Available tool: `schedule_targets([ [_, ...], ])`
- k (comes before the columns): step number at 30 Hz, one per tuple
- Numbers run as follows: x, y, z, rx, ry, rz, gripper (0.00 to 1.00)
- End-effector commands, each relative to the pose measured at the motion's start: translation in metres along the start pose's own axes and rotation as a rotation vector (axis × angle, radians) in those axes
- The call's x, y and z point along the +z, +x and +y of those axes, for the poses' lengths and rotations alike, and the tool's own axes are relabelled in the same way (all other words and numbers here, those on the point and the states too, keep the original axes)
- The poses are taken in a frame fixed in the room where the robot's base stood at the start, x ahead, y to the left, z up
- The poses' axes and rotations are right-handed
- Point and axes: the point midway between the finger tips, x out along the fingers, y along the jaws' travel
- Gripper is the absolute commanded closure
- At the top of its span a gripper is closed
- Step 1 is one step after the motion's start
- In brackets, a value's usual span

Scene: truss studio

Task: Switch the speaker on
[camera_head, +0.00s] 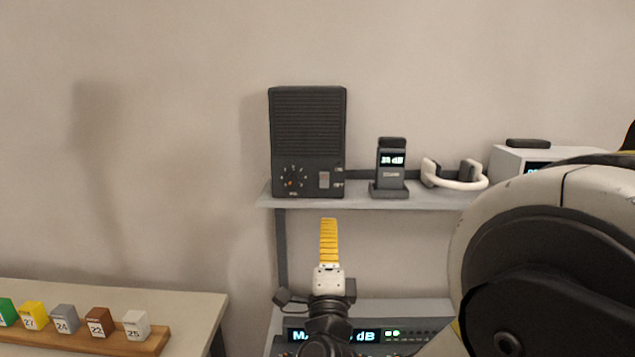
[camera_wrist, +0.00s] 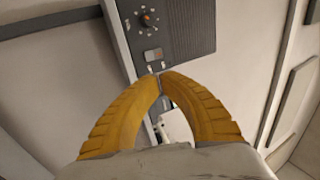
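The speaker (camera_head: 308,125) is a dark upright box with a ribbed grille, standing at the left end of the upper shelf. Its lower front has a dial (camera_head: 291,180) with an orange mark and a light grey switch (camera_head: 324,180) with small labels beside it. Which way the switch is set cannot be told. My gripper (camera_head: 328,222) has yellow ribbed fingers, pointing up below the speaker in the head view. In the wrist view, the fingertips (camera_wrist: 159,75) come together with nothing visible between them. They appear just short of the switch (camera_wrist: 153,55); contact cannot be confirmed.
On the upper shelf (camera_head: 360,203), right of the speaker, are a small device with a lit display (camera_head: 391,170), white headphones (camera_head: 455,175) and a white box (camera_head: 515,165). A lit rack unit (camera_head: 400,333) sits below. A table at left holds several coloured cubes (camera_head: 66,319).

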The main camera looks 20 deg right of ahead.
Motion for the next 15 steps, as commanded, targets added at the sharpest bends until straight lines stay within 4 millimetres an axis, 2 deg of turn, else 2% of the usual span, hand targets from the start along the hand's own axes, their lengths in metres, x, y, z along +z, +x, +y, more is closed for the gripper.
schedule_targets([
  [5, 0.0, 0.015, 0.0, 0.0, -0.003, 0.0, 1.0],
  [15, -0.001, 0.085, 0.002, 0.0, -0.003, 0.001, 1.0],
])
